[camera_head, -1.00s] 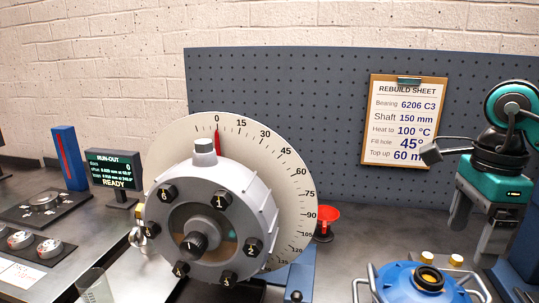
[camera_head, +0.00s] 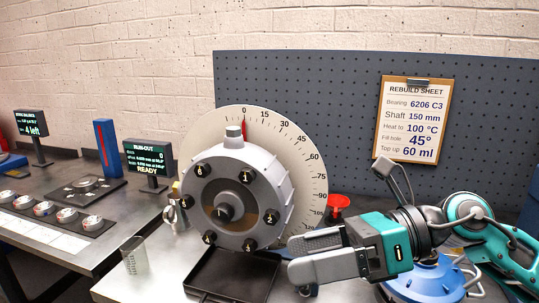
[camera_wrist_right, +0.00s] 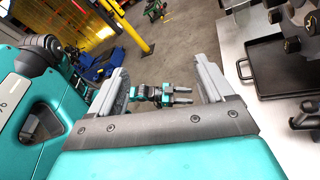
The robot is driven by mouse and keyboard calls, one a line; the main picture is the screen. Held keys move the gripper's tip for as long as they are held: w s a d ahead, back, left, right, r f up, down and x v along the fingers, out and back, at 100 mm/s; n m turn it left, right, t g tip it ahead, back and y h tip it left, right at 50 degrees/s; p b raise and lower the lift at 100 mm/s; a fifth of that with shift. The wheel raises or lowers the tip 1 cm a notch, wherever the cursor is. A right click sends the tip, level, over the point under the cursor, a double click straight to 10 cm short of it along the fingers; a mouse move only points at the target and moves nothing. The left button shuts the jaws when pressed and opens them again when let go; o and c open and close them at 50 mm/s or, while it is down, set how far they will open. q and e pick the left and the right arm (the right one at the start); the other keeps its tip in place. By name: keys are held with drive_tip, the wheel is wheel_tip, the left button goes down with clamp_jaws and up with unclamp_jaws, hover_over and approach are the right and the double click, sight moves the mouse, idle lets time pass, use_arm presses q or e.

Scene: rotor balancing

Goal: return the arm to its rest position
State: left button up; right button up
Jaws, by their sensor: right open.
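My right gripper (camera_head: 305,258) reaches in from the right in the head view, in front of the blue machine, with its fingers pointing left. Its two grey fingers are apart with nothing between them; they also show in the right wrist view (camera_wrist_right: 165,85). My right arm (camera_head: 480,235) is teal and black, bent behind the gripper. The grey rotor (camera_head: 228,165) with numbered knobs stands left of the gripper, apart from it, before a round degree dial (camera_head: 302,150). My left gripper is not in the head view.
A black tray (camera_head: 235,275) lies below the rotor. The blue machine (camera_head: 420,280) sits partly behind my right arm.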

drive_tip(key=w+r+m+t+y, duration=0.4)
drive_tip(key=r+m+t, duration=0.2)
drive_tip(key=m+t, duration=0.8)
drive_tip(key=w+d+f+m+t+h, duration=0.35)
drive_tip(key=d+m+t+h, duration=0.35)
drive_tip(key=m, duration=0.7)
drive_tip(key=s+d+f+m+g+h, duration=0.2)
drive_tip(key=f+m+g+h, duration=0.1)
drive_tip(key=f, duration=0.4)
drive_tip(key=s+d+f+m+g+h, duration=0.2)
drive_tip(key=d+f+m+g+h, duration=0.1)
drive_tip(key=f+m+h, duration=0.2)
drive_tip(key=s+d+f+m+g+h, duration=0.2)
drive_tip(key=f+m+h, duration=0.2)
drive_tip(key=f+m, duration=0.3)
drive_tip(key=shift+s+d+f+m+g+h, duration=0.2)
drive_tip(key=shift+f, duration=0.45)
drive_tip(key=shift+s+d+f+m+g+h, duration=0.15)
drive_tip(key=shift+d+f+m+g+h, duration=0.05)
drive_tip(key=shift+f, duration=0.4)
drive_tip(key=s+f+m+g, duration=0.4)
drive_tip(key=s+f+g, duration=0.5)
drive_tip(key=s, duration=0.7)
drive_tip(key=w+a+f+t+y, duration=0.2)
drive_tip(key=w+a+f+t, duration=0.1)
drive_tip(key=w+f+t, duration=0.4)
drive_tip(key=shift+w+f+n+t, duration=0.3)
drive_tip(key=shift+w+f+n, duration=0.1)
drive_tip(key=shift+f, duration=1.15)
